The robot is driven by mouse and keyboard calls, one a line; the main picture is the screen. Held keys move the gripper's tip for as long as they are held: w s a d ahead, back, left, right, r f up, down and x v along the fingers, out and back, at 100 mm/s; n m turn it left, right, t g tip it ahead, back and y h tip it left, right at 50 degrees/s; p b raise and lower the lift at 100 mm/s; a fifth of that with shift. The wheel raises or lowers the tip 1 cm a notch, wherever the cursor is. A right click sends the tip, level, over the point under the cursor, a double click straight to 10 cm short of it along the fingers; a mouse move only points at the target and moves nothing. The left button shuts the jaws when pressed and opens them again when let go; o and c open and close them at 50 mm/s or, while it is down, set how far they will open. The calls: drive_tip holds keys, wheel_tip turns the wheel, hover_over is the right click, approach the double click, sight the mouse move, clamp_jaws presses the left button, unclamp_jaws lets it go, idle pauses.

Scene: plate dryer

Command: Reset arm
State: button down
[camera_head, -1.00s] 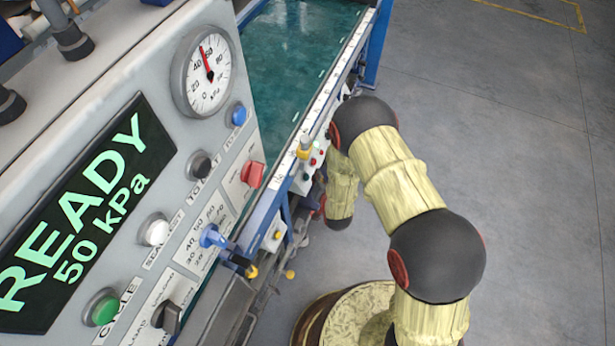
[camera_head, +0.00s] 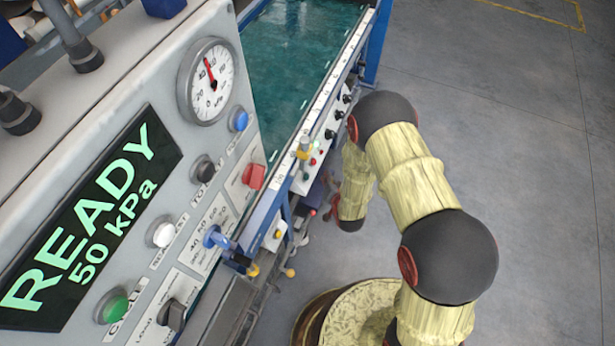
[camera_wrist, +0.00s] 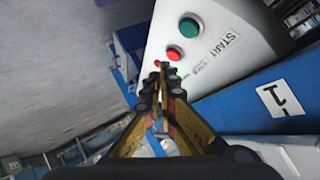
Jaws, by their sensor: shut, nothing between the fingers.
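My gripper (camera_wrist: 163,88) is shut and empty in the wrist view. The box carries the word START. Whether the fingertips touch the box is not clear. In the head view my arm is bent at the right of the machine, and its far end hangs down beside the blue frame; the gripper itself is not clearly visible there.
The dryer's grey panel (camera_head: 190,155) fills the left, with a display reading READY 50 kPa (camera_head: 95,225) and a gauge (camera_head: 212,82). A blue-framed green bed (camera_head: 290,55) lies behind it. Open grey floor (camera_head: 540,170) is at the right.

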idle(0.3)
drive_tip(key=s+d+f+n+g+h, duration=0.1)
drive_tip(key=s+d+f+n+g, duration=0.1)
drive_tip(key=s+f+g, duration=0.3)
drive_tip(key=s+d+f+n+g+h, duration=0.1)
drive_tip(key=s+d+g, duration=0.15)
drive_tip(key=s, duration=0.55)
drive_tip(key=s+d+r, duration=0.3)
drive_tip(key=s+r, duration=0.1)
drive_tip(key=r, duration=1.3)
drive_tip(key=s+d+r+t, duration=0.1)
drive_tip(key=s+d+r, duration=0.3)
drive_tip(key=r, duration=1.4)
drive_tip(key=s+d+r+t+h, duration=0.1)
drive_tip(key=s+d+r, duration=0.2)
drive_tip(key=r, duration=1.5)
drive_tip(key=s, duration=0.3)
drive_tip(key=shift+d+n, duration=0.25)
drive_tip(key=shift+n, duration=0.05)
drive_tip(key=shift+s, duration=0.1)
